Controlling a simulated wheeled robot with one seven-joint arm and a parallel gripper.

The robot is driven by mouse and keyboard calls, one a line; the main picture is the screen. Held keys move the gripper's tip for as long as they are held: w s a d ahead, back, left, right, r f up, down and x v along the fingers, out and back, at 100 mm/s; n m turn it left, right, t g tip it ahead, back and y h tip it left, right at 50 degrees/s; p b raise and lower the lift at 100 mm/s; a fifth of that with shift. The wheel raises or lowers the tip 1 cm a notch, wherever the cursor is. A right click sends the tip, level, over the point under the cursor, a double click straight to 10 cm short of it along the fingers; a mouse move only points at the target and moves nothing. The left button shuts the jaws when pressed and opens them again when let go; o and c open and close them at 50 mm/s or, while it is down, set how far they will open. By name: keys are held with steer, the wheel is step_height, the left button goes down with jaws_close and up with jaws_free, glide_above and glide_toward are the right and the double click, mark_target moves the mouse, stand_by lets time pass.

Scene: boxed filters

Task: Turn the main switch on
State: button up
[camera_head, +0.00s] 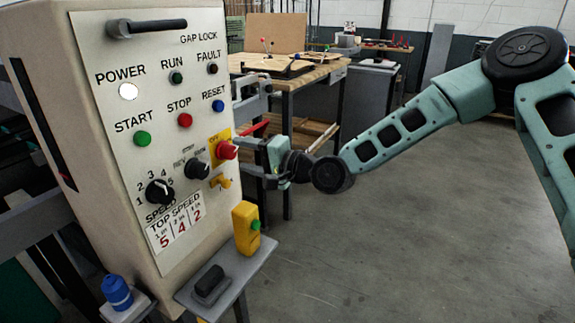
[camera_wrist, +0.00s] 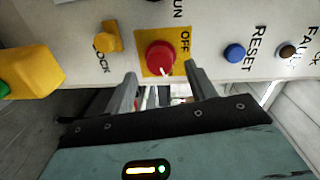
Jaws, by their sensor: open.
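The main switch is a red round knob (camera_head: 227,150) on a yellow plate (camera_head: 214,141) at the right side of the control panel. In the wrist view the red knob (camera_wrist: 160,56) sits on its yellow plate (camera_wrist: 181,70), with the word OFF beside it and a small white mark on its lower edge. My gripper (camera_head: 243,156) is open just in front of the panel. In the wrist view my gripper (camera_wrist: 160,74) has one finger on each side of the knob, slightly short of it. I cannot tell whether either finger touches it.
Close by are a yellow lock lever (camera_head: 220,182), a black selector (camera_head: 197,169), a blue reset button (camera_head: 218,106) and a red stop button (camera_head: 185,120). The white power lamp (camera_head: 128,91) looks bright. A yellow box with a green button (camera_head: 245,228) stands below. Open floor lies right.

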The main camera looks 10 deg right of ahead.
steer(key=v, duration=1.4)
steer(key=shift+r+b, duration=0.15)
steer(key=shift+b, duration=0.15)
steer(key=s+a+f+n+g+h+p, duration=0.25)
steer(key=s+f+n+g+h, duration=0.5)
steer(key=s, duration=0.45)
steer(key=s+d+r+n+g+h, duration=0.1)
steer(key=s+r+n+h, duration=0.1)
steer(key=s, duration=0.3)
steer(key=s+d+r+n+g+h+p, duration=0.1)
steer(key=s+d+r+n, duration=0.1)
steer(key=s, duration=0.4)
steer(key=s+d+r+n+g+h, duration=0.1)
steer(key=s+r+n+h, duration=0.1)
steer(key=s+r, duration=0.2)
steer(key=shift+s+d+h, duration=0.35)
steer(key=shift+s+d, duration=0.05)
steer(key=shift+s, duration=0.35)
